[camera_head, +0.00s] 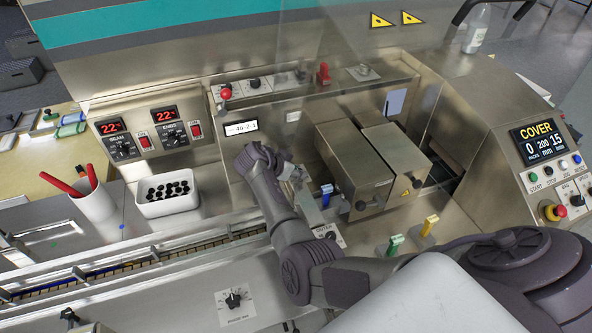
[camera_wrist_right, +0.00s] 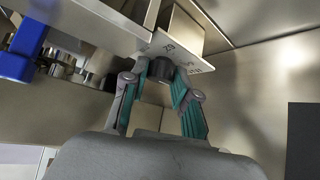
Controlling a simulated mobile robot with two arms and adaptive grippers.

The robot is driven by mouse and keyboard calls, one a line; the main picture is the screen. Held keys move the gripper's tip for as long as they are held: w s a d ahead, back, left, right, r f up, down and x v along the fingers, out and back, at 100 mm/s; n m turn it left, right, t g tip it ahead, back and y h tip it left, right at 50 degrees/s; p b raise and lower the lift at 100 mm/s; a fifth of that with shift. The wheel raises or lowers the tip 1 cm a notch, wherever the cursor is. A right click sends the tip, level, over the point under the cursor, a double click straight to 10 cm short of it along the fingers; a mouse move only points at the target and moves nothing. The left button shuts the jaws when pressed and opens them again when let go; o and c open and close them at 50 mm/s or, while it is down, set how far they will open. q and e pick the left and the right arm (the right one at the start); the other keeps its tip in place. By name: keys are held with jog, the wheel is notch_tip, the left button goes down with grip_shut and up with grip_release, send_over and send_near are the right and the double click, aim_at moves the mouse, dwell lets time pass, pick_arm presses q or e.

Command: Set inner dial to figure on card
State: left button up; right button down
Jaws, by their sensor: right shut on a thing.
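My right gripper (camera_head: 293,176) reaches into the machine bay, in front of the steel back panel. In the right wrist view its two teal-padded fingers (camera_wrist_right: 162,76) close from both sides on a dark round dial knob (camera_wrist_right: 161,67). The knob sits on a white scale plate (camera_wrist_right: 180,48) with printed figures, only partly readable. In the head view the gripper and wrist hide the knob. A small white card (camera_head: 241,127) on the panel left of the gripper carries dark figures, seemingly "46-2-1", too small to be sure. My left gripper is not in view.
Two steel blocks (camera_head: 378,163) stand just right of my right gripper, with a blue-handled lever (camera_head: 327,190) close by. Green (camera_head: 395,243) and yellow (camera_head: 429,224) levers stand nearer. A white bin (camera_head: 166,207) of black pieces and a cup (camera_head: 94,203) are left.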

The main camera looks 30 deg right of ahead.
jog(key=n+t+p, duration=0.1)
jog(key=n+p, duration=0.1)
jog(key=n+t+y+p, duration=0.1)
jog(key=shift+s+d+r+t, duration=0.2)
jog(key=shift+r+t, duration=0.05)
jog(key=shift+t, duration=0.05)
jog(key=n+t+y+p, duration=0.1)
jog(key=n+p, duration=0.1)
jog(key=n+t+y+p, duration=0.1)
jog(key=n+t+p, duration=0.1)
jog(key=n+p, duration=0.1)
jog(key=shift+d+r+n+y, duration=0.1)
jog(key=shift+d+n+y, duration=0.05)
jog(key=shift+n+y, duration=0.15)
jog(key=shift+n+t+y+p, duration=0.3)
jog(key=shift+n+y+p, duration=0.2)
jog(key=shift+n, duration=0.2)
jog(key=shift+n+t+y, duration=0.3)
jog(key=shift+n+y, duration=0.2)
jog(key=shift+n, duration=0.2)
jog(key=c, duration=1.3)
grip_release()
jog(key=shift+o, duration=0.6)
jog(key=shift+f, duration=0.3)
